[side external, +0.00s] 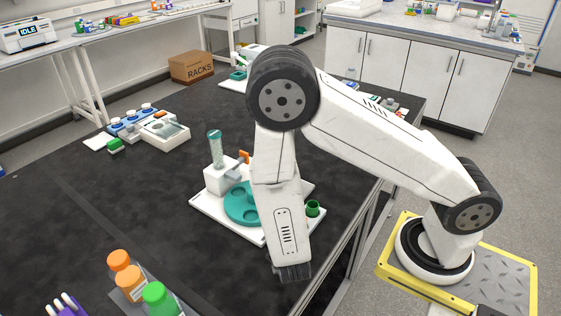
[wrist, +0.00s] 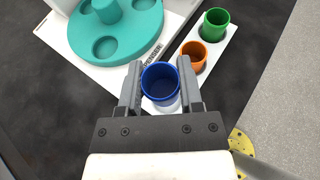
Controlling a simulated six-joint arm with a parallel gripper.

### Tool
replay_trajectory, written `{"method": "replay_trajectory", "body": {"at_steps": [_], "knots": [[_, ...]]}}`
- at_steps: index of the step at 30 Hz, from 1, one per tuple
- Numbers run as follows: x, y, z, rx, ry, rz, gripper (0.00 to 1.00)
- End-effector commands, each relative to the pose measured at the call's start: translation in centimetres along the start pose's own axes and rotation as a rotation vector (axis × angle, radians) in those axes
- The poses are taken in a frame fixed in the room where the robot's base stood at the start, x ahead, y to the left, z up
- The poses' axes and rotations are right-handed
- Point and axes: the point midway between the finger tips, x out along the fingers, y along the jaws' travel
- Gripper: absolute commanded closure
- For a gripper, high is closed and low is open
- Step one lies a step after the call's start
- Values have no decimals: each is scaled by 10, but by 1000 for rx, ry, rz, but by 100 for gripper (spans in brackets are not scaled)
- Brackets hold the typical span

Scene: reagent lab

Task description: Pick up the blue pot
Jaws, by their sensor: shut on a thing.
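The blue pot (wrist: 160,82) is a small open cup seen from above in the wrist view, upright at the near end of a white strip. My gripper (wrist: 160,88) has its two grey fingers closed against the left and right sides of the pot. Whether the pot still rests on the strip or is lifted, I cannot tell. In the side external view my gripper (side external: 292,271) points down, and the blue pot is hidden behind my arm there.
An orange pot (wrist: 193,57) and a green pot (wrist: 215,24) stand on the white strip (wrist: 208,48) beyond the blue one. A teal round carousel (wrist: 140,48) lies to their left. Orange- and green-capped bottles (side external: 155,297) stand at the front. The table's edge is close on the right.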

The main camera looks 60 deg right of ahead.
Motion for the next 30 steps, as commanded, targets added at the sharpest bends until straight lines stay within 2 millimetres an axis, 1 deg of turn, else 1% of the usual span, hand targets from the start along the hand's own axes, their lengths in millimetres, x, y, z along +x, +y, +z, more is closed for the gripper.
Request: {"method": "replay_trajectory", "body": {"at_steps": [1, 6, 12, 18, 30], "knots": [[-2, 0, 6, 2, 0, 1, 100], [-10, 0, 23, 2, -1, 0, 100], [-16, 0, 38, 2, -1, 0, 100], [-19, 0, 46, 1, -1, 0, 100], [-19, 0, 47, -1, -1, -1, 100]]}}
